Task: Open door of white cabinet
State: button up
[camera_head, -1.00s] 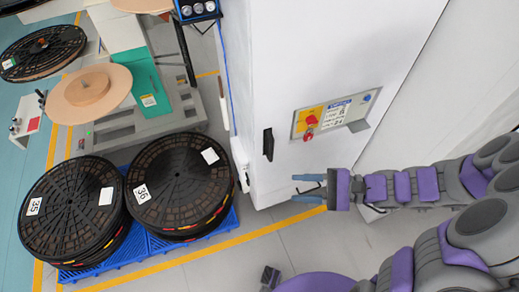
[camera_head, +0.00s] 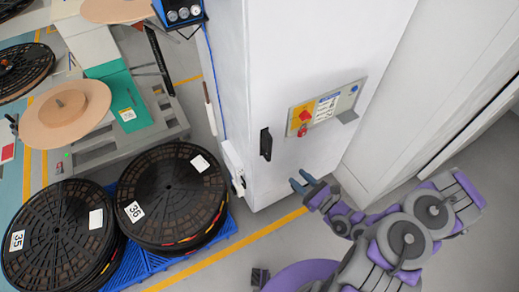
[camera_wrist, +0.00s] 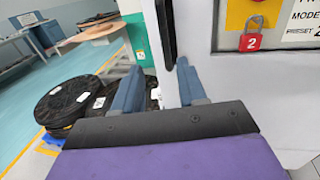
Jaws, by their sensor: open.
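The white cabinet (camera_head: 300,75) stands upright in the middle of the head view, its door closed. A black door handle (camera_head: 265,144) is on the front face near its left edge; it also shows at the top of the wrist view (camera_wrist: 166,30). A control panel with a red knob (camera_head: 325,104) is to the right of the handle. My gripper (camera_head: 302,180) is open and empty, below and to the right of the handle, apart from it. In the wrist view its two blue fingers (camera_wrist: 160,88) point toward the cabinet's left edge and the handle, with nothing between them.
Black reels (camera_head: 170,196) on a blue pallet (camera_head: 150,264) lie left of the cabinet. A machine with a tan disc (camera_head: 65,112) stands behind them. Another pale cabinet or wall (camera_head: 430,90) is close on the right. Grey floor in front is clear.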

aim_at(270, 149)
jog(key=b+x, duration=0.1)
jog(key=x, duration=0.4)
jog(key=b+x, duration=0.1)
jog(key=x, duration=0.5)
jog(key=b+x, duration=0.2)
jog(key=x, duration=0.4)
jog(key=shift+w+d+f, duration=0.1)
jog(key=shift+w+f, duration=0.1)
jog(key=shift+f, duration=0.2)
jog(key=shift+d, duration=0.35)
jog(key=shift+c, duration=0.3)
jog(key=shift+a, duration=0.1)
grip_shut()
